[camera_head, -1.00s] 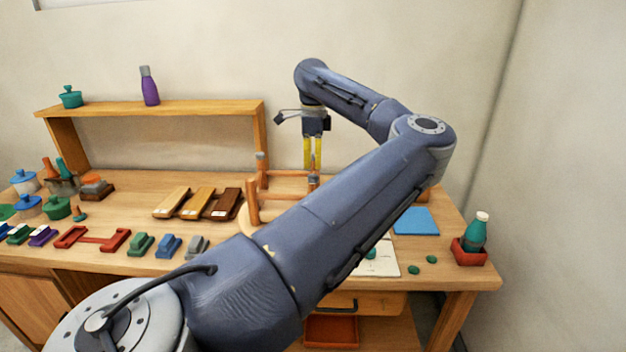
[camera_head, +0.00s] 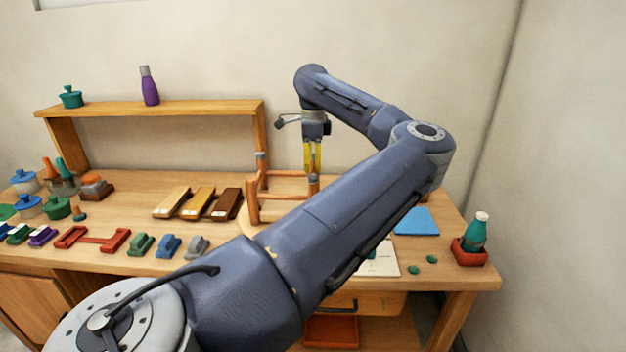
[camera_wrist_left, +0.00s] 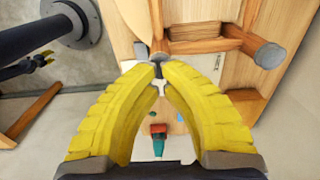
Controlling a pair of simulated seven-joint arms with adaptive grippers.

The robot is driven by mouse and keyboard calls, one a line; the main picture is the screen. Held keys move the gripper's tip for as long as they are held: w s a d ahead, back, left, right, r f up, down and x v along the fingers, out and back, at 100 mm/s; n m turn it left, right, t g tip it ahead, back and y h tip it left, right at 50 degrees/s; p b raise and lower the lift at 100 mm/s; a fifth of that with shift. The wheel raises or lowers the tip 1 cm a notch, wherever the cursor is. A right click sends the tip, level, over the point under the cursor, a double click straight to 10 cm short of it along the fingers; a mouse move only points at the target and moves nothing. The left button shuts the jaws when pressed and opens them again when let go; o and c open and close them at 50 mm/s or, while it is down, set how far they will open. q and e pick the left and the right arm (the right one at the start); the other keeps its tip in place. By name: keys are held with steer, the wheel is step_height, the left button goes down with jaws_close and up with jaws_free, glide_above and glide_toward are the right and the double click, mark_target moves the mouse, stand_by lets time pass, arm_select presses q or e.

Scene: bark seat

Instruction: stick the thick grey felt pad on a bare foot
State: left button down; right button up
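A wooden stool (camera_head: 252,207) stands upside down on a round board, legs up. Its far left leg carries a grey pad (camera_head: 260,155); the front left leg's top looks bare. My left gripper (camera_head: 313,174) points down at another leg's top, where a grey pad (camera_head: 313,179) shows. In the left wrist view its yellow fingertips (camera_wrist_left: 161,69) nearly meet beside the grey leg end (camera_wrist_left: 158,57). I cannot tell whether they grip that pad. Another grey-ended leg (camera_wrist_left: 269,54) is to the right.
My left arm hides the stool's right part. Wooden boards (camera_head: 204,204), coloured blocks (camera_head: 168,245) and pots (camera_head: 57,207) stand at left. A blue sheet (camera_head: 416,221), green pads (camera_head: 415,268) and a teal bottle (camera_head: 475,235) are at right. A shelf (camera_head: 160,108) stands behind.

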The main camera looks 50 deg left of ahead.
mark_target(313, 176)
arm_select(q)
steer(key=shift+f, duration=1.3)
stand_by(1.6)
steer(key=shift+r, duration=0.1)
steer(key=shift+r, duration=3)
